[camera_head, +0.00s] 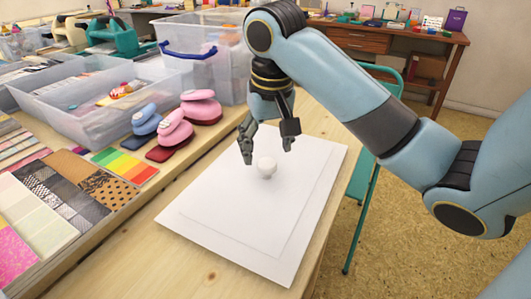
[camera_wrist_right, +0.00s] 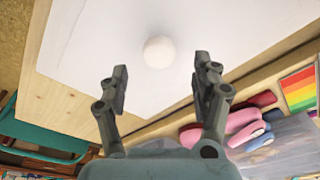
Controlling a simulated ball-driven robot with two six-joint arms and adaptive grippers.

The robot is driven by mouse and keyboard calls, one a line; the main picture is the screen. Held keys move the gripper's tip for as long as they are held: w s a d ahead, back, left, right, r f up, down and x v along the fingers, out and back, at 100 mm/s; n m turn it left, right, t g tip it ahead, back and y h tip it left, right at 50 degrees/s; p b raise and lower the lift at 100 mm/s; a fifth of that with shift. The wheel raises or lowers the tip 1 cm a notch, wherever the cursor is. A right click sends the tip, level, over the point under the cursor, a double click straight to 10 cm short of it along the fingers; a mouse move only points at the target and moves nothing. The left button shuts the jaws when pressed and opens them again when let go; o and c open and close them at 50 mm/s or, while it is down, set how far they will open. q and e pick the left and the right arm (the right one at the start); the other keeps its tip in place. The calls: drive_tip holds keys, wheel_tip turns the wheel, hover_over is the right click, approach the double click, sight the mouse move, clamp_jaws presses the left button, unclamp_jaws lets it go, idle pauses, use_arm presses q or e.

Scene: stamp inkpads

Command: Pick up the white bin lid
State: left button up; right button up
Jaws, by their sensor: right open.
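A small round white object (camera_head: 266,167), which I take for the white bin lid, sits on white paper sheets on the table. It also shows as a plain pale disc in the right wrist view (camera_wrist_right: 159,52). My right gripper (camera_head: 268,155) hangs over the paper with its fingers spread and empty. In the right wrist view the two fingertips (camera_wrist_right: 160,72) are wide apart, with the white object just beyond them and between their lines. The fingers do not appear to touch it. My left gripper is in neither view.
The white sheets (camera_head: 215,225) lie flat on the wooden table (camera_head: 120,262). Pink and blue punches (camera_head: 176,130), clear bins (camera_head: 85,98) and patterned paper samples (camera_head: 50,205) stand to the left. A teal chair frame (camera_head: 357,222) is beyond the table's right edge.

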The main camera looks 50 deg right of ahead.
sight(267, 162)
drive_tip(key=shift+f, duration=0.35)
wheel_tip(267, 162, down, 4)
drive_tip(key=shift+w+d+r+b, duration=0.1)
drive_tip(key=shift+d+b, duration=0.05)
drive_tip(key=shift+b, duration=0.75)
drive_tip(key=shift+f, duration=0.35)
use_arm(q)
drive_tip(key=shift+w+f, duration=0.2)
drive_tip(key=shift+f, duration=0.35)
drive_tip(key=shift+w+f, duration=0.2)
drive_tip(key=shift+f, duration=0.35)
use_arm(e)
drive_tip(key=shift+w, duration=0.1)
drive_tip(key=c, duration=0.4)
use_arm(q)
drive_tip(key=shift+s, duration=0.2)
use_arm(e)
drive_tip(key=shift+r, duration=0.1)
clamp_jaws()
